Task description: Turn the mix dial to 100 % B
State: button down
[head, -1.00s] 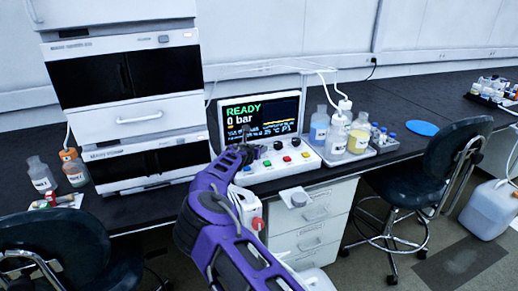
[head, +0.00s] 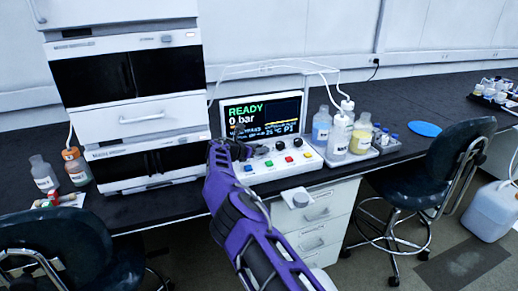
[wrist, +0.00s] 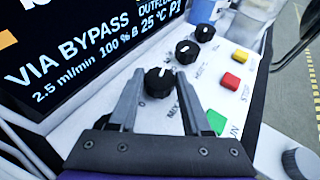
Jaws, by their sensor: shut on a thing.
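The mix dial (wrist: 158,85) is a black round knob with a white pointer mark, on the white control panel (wrist: 215,65). A partly covered "MIX" label shows beside it. My gripper (wrist: 159,76) has one finger on each side of this dial and is shut on it. The screen (wrist: 90,45) above reads "VIA BYPASS", "2.5 ml/min", "100 % B" and "25 °C". In the head view the screen (head: 262,117) reads "READY" and "0 bar". My gripper (head: 240,150) reaches the panel's left part there, and my arm hides the dial.
Two more black knobs (wrist: 187,51) (wrist: 205,32) sit along the panel. Red, yellow and green buttons (wrist: 216,122) lie close to my right finger. A bottle tray (head: 375,151) stands right of the panel, and a white instrument stack (head: 145,160) left of it.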

jog(key=shift+f, duration=0.1)
dwell(0.4)
jog(key=shift+c, duration=1.8)
grip_release()
jog(key=shift+s+a+r, duration=0.25)
jog(key=shift+r, duration=0.05)
jog(key=p+v, duration=0.3)
jog(key=v, duration=1.3)
jog(key=shift+s+a, duration=0.2)
jog(key=shift+a, duration=0.05)
jog(key=shift+r, duration=0.1)
